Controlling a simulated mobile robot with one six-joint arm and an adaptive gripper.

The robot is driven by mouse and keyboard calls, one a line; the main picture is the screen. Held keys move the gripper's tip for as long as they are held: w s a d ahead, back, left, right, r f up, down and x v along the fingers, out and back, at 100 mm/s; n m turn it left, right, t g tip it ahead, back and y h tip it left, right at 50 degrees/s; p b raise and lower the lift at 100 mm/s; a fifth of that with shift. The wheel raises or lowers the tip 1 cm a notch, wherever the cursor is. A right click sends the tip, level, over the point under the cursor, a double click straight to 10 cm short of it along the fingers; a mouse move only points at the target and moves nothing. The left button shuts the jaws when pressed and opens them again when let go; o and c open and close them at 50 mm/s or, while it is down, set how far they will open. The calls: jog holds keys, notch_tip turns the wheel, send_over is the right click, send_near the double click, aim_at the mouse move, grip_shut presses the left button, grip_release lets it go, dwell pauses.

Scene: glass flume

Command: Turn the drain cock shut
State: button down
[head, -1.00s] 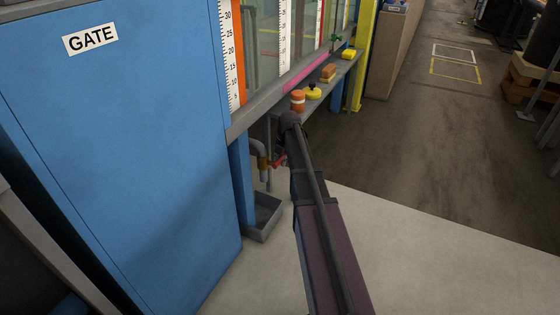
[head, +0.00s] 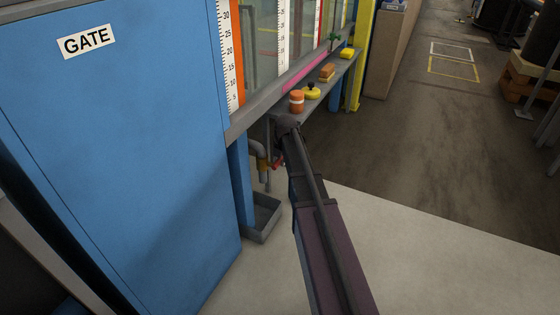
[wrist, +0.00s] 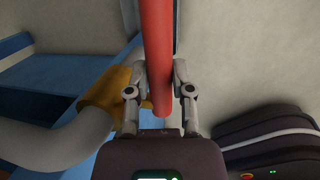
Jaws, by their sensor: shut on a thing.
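The drain cock has a red lever (wrist: 157,55) and a brass body (wrist: 105,92), which sits on a grey pipe (wrist: 60,140). My gripper (wrist: 160,75) has one finger on each side of the red lever and is shut on it near its free end. In the head view the brass body (head: 262,167) and part of the red lever (head: 277,165) show below the flume, left of my arm. My gripper is hidden there behind my own arm.
A grey tray (head: 273,205) stands on the floor below the cock, beside a blue leg (head: 241,180). A blue GATE cabinet (head: 120,150) fills the left.

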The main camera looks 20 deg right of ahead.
jog(key=shift+d, duration=0.15)
jog(key=c, duration=0.6)
grip_release()
jog(key=shift+c, duration=0.2)
jog(key=shift+o, duration=0.8)
jog(key=shift+r, duration=0.2)
